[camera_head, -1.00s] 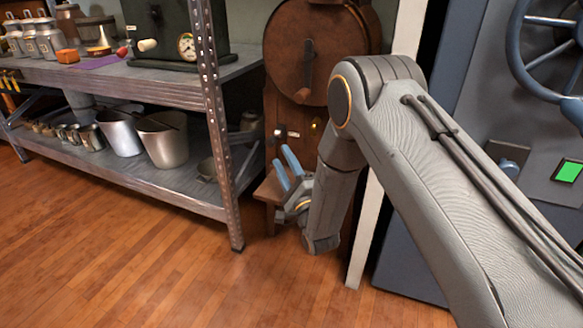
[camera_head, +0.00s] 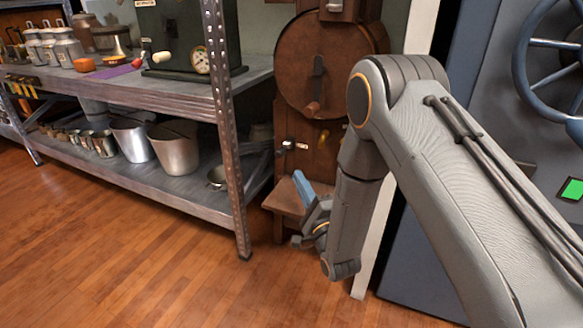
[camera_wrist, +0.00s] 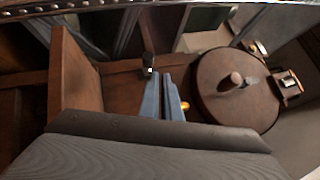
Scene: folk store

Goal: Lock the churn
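The churn (camera_head: 310,75) is a brown wooden drum with a crank (camera_head: 315,85) on its round face, on a wooden stand behind my arm. Below the drum is a small dark-knobbed latch (camera_head: 289,144) with a pale part. A brass knob (camera_head: 324,137) is to its right. My gripper (camera_head: 301,180) is low in front of the stand, below the latch. In the wrist view its blue fingers (camera_wrist: 163,85) lie close together with nothing between them and look shut. Beyond the tips is the dark knob (camera_wrist: 149,63), apparently apart from them. The drum (camera_wrist: 225,105) is to the right.
A metal shelf (camera_head: 120,90) on the left holds pots and jars; its front post (camera_head: 228,150) stands near my gripper. A wooden ledge (camera_head: 285,203) juts from the stand. A blue-grey safe-like door with a wheel (camera_head: 530,60) is right. The wooden floor (camera_head: 130,250) is open.

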